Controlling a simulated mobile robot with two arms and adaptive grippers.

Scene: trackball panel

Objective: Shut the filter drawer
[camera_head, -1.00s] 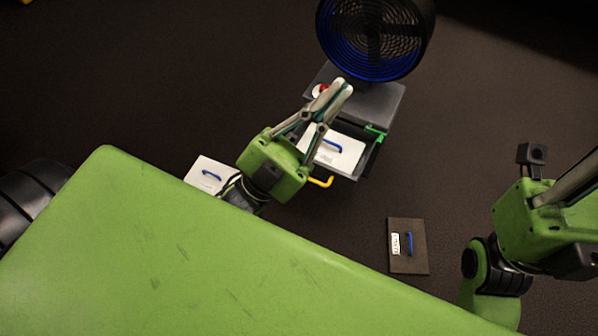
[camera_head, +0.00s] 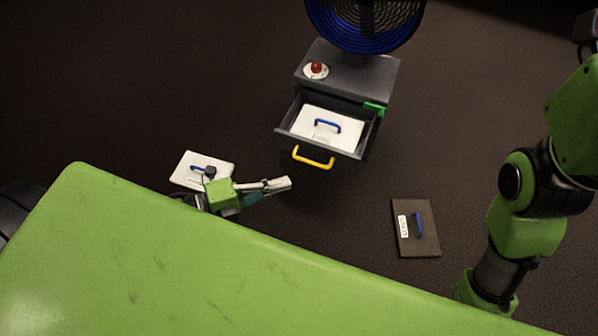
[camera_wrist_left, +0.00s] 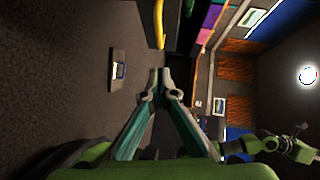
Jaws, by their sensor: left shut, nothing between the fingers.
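The filter drawer (camera_head: 283,131) is a dark drawer pulled out from the front of a grey cabinet (camera_head: 345,68). A white filter (camera_head: 342,120) with a blue handle lies inside it. The drawer's yellow handle (camera_head: 313,158) faces me, and it also shows at the top of the left wrist view (camera_wrist_left: 159,22). My left gripper (camera_head: 284,184) is shut and empty, in front of and below the yellow handle, apart from it. Its closed fingers show in the left wrist view (camera_wrist_left: 160,80). My right arm stands at the right, its fingers out of view.
A red button (camera_head: 316,67) and a black-and-blue fan (camera_head: 365,20) are on the cabinet. A green clip (camera_head: 374,109) is at the drawer's right side. A white panel (camera_head: 186,173) lies left, partly behind my left gripper. A brown panel (camera_head: 425,240) lies right on open floor.

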